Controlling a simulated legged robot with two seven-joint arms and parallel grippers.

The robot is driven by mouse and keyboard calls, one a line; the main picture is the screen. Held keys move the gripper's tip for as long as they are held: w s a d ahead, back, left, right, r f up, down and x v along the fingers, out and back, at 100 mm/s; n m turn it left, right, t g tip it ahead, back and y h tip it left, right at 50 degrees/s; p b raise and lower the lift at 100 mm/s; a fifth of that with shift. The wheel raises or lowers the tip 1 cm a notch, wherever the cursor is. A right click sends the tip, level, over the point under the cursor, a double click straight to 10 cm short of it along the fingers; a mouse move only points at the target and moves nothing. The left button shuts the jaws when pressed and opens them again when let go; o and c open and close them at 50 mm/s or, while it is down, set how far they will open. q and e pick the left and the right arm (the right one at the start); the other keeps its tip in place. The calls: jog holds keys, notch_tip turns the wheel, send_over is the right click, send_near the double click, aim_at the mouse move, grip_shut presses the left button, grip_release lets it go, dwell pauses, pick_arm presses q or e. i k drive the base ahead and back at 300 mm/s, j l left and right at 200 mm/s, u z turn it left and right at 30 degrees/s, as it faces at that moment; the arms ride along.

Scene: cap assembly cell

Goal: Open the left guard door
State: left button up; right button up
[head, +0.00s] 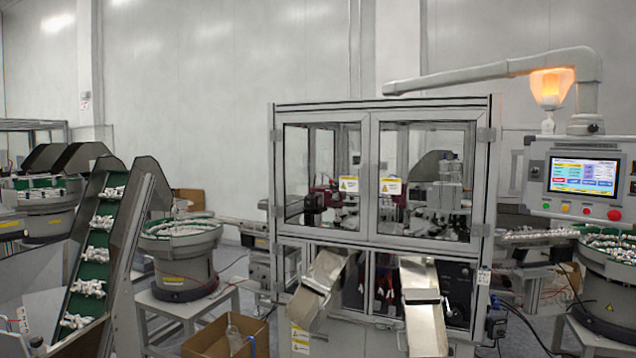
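The left guard door (323,180) is a clear panel in a light metal frame, on the left half of the assembly cell's front. It looks shut, its edge meeting the right guard door (424,183) near the middle. Any handle is too small to make out. Neither of my grippers is in the head view.
Two metal chutes (425,310) stick out below the doors. A cardboard box (228,338) lies on the floor at front left. A conveyor with green belt (95,250) stands left, a control panel (583,176) hangs right, and a bowl feeder (180,262) stands left of the cell.

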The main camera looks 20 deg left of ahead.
aim_at(348, 184)
jog(key=i+j, duration=0.35)
jog(key=j, duration=0.15)
jog(key=i+j, duration=0.75)
jog(key=j, duration=0.25)
